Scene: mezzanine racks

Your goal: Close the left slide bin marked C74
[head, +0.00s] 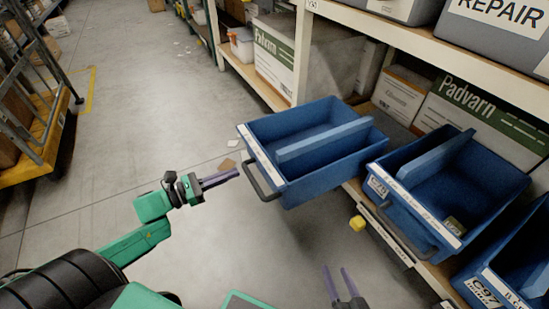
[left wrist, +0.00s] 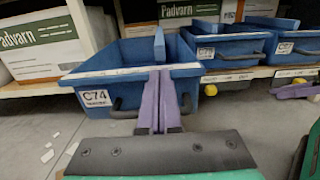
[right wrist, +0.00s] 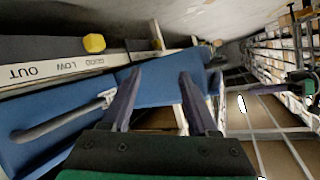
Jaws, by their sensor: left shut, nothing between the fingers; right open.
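The blue slide bin C74 (head: 300,185) is at the left of the bin row and juts far out from the shelf over the floor. Its C74 label (left wrist: 95,97) shows in the left wrist view. A dark bar handle (head: 262,182) is on its front. It looks empty apart from a lengthwise blue divider (head: 325,138). My left gripper (head: 238,172) is shut and empty, its purple fingertips close to the bin's front at the handle; I cannot tell whether they touch. My right gripper (head: 337,268) is open and empty, low in front of the other bins.
A second blue bin (head: 400,205) stands to the right with a small item inside, and a third bin (head: 500,285) beyond it. A yellow knob (head: 357,223) sits below the shelf edge. Padvarn boxes (head: 273,55) stand behind.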

